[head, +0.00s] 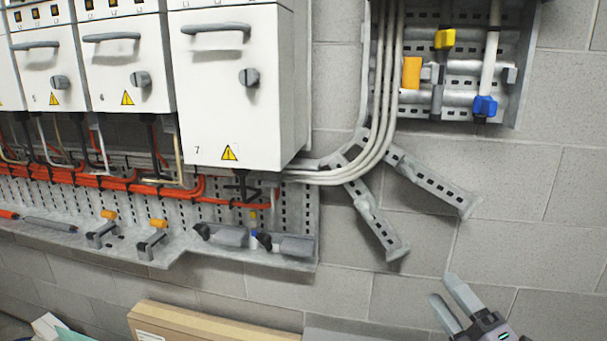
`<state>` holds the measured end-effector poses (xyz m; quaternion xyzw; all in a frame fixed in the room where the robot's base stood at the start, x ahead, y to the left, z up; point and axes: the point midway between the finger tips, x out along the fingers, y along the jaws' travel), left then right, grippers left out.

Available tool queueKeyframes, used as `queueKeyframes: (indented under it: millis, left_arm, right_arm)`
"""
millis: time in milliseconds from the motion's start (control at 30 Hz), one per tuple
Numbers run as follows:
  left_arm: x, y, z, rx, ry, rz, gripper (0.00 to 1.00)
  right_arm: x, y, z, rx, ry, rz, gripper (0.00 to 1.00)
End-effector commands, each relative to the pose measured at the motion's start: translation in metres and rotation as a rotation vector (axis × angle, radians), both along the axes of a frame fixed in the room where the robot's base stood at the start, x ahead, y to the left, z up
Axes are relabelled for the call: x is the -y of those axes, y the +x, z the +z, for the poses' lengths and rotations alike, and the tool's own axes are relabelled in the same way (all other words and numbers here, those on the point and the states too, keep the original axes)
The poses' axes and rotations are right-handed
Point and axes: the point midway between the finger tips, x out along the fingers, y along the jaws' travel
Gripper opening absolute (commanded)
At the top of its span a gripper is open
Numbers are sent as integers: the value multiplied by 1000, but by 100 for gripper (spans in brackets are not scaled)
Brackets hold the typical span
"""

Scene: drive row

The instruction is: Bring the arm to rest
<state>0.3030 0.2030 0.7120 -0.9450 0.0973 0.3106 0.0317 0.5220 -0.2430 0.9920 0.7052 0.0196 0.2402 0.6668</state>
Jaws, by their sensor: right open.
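My right gripper (452,303) is at the lower right of the head view. Its two pale grey fingers stand apart with nothing between them. They point up and to the left, in front of the bare block wall, clear of the brackets and cabinets. Most of my right arm is out of the frame. My left gripper is not in view.
White drive cabinets, one marked 7 (240,95), hang at the upper left above a perforated tray (290,215). Angled brackets (435,185) jut from the grey wall (540,230). A cardboard box (190,322) lies below. The wall right of the brackets is clear.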

Motion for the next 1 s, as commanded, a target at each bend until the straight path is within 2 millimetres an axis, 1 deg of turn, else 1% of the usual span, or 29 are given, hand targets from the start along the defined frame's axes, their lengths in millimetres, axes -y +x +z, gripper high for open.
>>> queueKeyframes:
  millis: [33, 67, 100, 167, 200, 267, 300, 367, 400, 500, 600, 700, 1000]
  left_arm:
    - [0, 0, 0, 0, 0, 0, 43]
    - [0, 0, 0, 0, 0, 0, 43]
    - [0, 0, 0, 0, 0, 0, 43]
    - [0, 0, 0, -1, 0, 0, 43]
    - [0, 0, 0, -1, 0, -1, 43]
    - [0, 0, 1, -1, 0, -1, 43]
    - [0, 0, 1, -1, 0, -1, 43]
    - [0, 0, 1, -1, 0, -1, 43]
    - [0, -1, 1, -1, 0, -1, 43]
    - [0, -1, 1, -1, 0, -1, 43]
    - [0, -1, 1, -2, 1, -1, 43]
    - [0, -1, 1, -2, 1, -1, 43]
    - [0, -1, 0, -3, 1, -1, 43]
  right_arm:
    - [-1, -12, -32, -121, 126, -8, 57]
    - [-1, -19, -49, -188, 200, -16, 57]
    - [-1, -29, -71, -278, 300, -28, 57]
    - [-2, -47, -106, -412, 450, -54, 57]
    - [-4, -61, -128, -502, 547, -75, 57]
    - [-7, -84, -161, -634, 696, -114, 57]
    - [-10, -101, -182, -719, 790, -144, 57]
    - [-16, -127, -209, -836, 923, -190, 57]
    - [-20, -144, -225, -906, 1005, -222, 57]
    - [-29, -181, -254, -1045, 1171, -296, 57]
    - [-36, -207, -271, -1133, 1276, -350, 57]
    - [-40, -219, -278, -1173, 1327, -378, 57]
    - [-40, -221, -279, -1180, 1336, -382, 57]
